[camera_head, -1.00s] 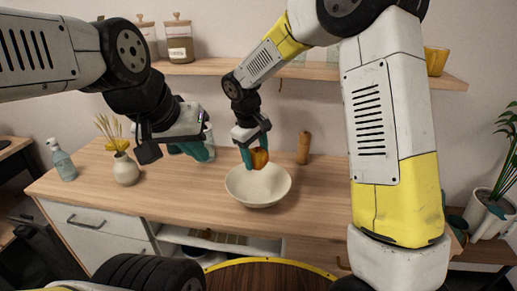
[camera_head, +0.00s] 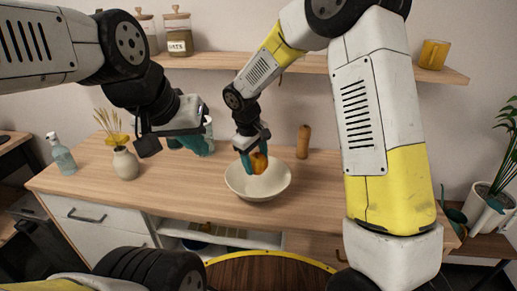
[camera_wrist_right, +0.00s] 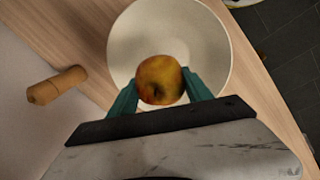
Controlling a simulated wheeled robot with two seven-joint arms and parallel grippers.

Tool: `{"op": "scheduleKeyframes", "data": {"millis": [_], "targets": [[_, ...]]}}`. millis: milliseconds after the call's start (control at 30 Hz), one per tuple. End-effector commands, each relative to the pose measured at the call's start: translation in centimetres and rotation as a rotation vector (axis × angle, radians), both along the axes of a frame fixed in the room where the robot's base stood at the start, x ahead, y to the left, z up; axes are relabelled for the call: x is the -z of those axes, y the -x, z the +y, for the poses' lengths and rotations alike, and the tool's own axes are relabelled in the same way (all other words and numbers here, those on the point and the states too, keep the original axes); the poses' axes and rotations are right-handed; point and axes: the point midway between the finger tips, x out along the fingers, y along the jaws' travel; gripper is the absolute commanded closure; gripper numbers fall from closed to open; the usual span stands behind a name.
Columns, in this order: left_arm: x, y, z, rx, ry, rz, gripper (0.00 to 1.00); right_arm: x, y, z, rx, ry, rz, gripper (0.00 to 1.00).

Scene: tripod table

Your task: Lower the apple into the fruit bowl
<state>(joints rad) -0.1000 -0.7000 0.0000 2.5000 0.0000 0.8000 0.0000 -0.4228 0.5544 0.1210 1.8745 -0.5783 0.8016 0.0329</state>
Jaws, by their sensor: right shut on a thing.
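A red-yellow apple (camera_head: 259,163) is held between the teal fingers of my right gripper (camera_head: 252,161). The wrist view also shows the apple (camera_wrist_right: 161,80) gripped from both sides by the fingers. The cream fruit bowl (camera_head: 258,193) stands upright on the wooden counter. The apple is over the bowl's opening, overlapping its far inner side in the head view. The wrist view shows the bowl (camera_wrist_right: 207,45) behind it; its exact height over the bottom is unclear. My left gripper (camera_head: 192,145) is left of the bowl, apart from it; its finger gap is not clear.
A brown wooden mill (camera_head: 303,142) stands right behind the bowl. A white vase (camera_head: 125,164) with dried stems and a spray bottle (camera_head: 61,155) are on the left of the counter (camera_head: 330,190). A shelf (camera_head: 290,63) with jars and a yellow mug (camera_head: 433,54) is above.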

Motion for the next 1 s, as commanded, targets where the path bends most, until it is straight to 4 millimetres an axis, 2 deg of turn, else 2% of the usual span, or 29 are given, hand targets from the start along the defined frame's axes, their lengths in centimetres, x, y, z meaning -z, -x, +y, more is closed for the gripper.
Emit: {"op": "scheduleKeyframes", "data": {"millis": [500, 1000], "targets": [[0.0, 0.0, 0.0, 0.0, 0.0, 0.0, 1.0, 2.4, 0.0, 0.0, 0.0, 0.001, -0.001, 0.89], [0.0, 0.0, 0.0, 0.0, 0.0, 0.0, 1.0, 2.5, 0.0, 0.0, 0.0, 0.0, -0.001, 0.89]]}}
